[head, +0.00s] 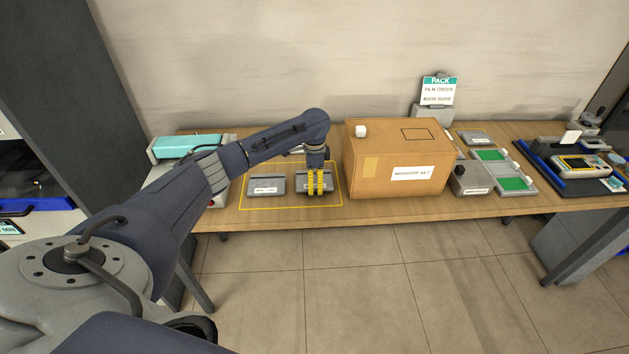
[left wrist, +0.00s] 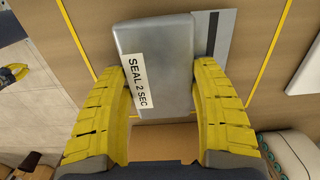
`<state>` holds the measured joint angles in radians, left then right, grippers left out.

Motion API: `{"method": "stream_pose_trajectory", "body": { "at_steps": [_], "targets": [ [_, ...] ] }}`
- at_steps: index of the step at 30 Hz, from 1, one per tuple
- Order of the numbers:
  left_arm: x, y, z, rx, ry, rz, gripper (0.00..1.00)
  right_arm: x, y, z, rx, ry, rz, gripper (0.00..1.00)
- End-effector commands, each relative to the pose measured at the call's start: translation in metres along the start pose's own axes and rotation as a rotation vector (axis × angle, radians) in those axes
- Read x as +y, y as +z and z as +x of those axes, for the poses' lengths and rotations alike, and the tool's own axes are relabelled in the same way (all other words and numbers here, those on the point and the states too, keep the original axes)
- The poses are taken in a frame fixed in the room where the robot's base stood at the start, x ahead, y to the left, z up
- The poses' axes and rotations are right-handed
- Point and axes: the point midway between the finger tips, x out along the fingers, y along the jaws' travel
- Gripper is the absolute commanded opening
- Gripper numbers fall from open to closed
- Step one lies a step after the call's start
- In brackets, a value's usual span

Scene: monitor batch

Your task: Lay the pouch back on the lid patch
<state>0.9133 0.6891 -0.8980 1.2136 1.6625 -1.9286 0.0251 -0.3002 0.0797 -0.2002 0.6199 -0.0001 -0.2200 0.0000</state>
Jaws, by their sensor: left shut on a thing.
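A brown carton (head: 380,175) stands on the table with a dark outlined patch (head: 420,134) on its top; the patch looks bare. I cannot pick out a pouch in either view. My left gripper (head: 317,188) is just left of the carton, pointing down, shut on a grey block (head: 301,181). In the left wrist view the yellow fingers lie on both sides of this block (left wrist: 160,55), labelled "SEAL 2 SEC". A flat grey plate with a dark stripe (left wrist: 225,32) shows beside and below it; whether the block touches it is unclear.
A labelled grey block (head: 266,185) sits to the left inside the yellow outline (head: 243,192). A white piece (head: 361,131) is on the carton's top left. A teal-topped machine (head: 188,146) is far left. Green-lined trays (head: 512,184) stand right of the carton. A yellow-dark shape (left wrist: 14,75) may be my right gripper.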

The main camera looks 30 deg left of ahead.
Motion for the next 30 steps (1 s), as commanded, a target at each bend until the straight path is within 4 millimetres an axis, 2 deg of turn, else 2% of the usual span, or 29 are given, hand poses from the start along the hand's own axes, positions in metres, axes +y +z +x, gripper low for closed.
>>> {"method": "stream_pose_trajectory", "body": {
  "at_steps": [26, 27, 30],
  "targets": [
    [0.000, 0.000, 0.011, 0.000, 0.000, 0.000, 0.34, 0.000, 0.000, 0.000, 0.000, 0.000, 0.000, 0.00],
    [0.000, 0.000, 0.011, 0.000, -0.001, 0.000, 0.70, 0.000, 0.000, 0.000, 0.000, 0.000, 0.000, 0.00],
    [0.000, 0.000, 0.011, 0.000, -0.001, 0.000, 0.82, 0.000, 0.000, 0.000, 0.000, 0.000, 0.000, 0.00]
  ]
}}
